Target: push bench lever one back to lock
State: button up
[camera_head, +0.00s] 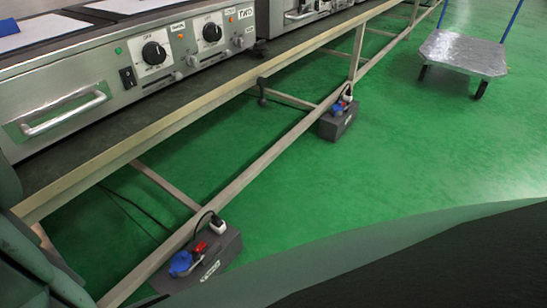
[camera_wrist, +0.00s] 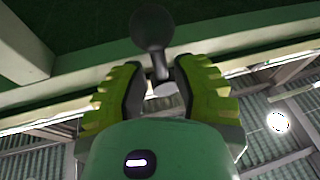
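A bench lever with a dark round knob (camera_wrist: 151,28) hangs under the bench in the wrist view, its short stem running down to a pale round end. My gripper (camera_wrist: 160,76) has its two yellow-green fingers apart, with the lever's stem showing in the gap between the fingertips. I cannot tell whether either finger touches it. In the head view my gripper is out of sight. Another dark lever (camera_head: 262,91) hangs under the front rail of the bench (camera_head: 165,125) there. No label shows on either lever, so I cannot tell which is lever one.
Heating units with dials (camera_head: 154,53) and a handle (camera_head: 65,114) stand on the bench. Grey boxes with blue and red plugs (camera_head: 205,262) (camera_head: 339,122) sit by the lower rail. A trolley (camera_head: 464,52) stands at the upper right. The green floor between is clear.

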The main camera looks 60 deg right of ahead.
jog(key=v, duration=0.9)
jog(key=shift+s, duration=0.35)
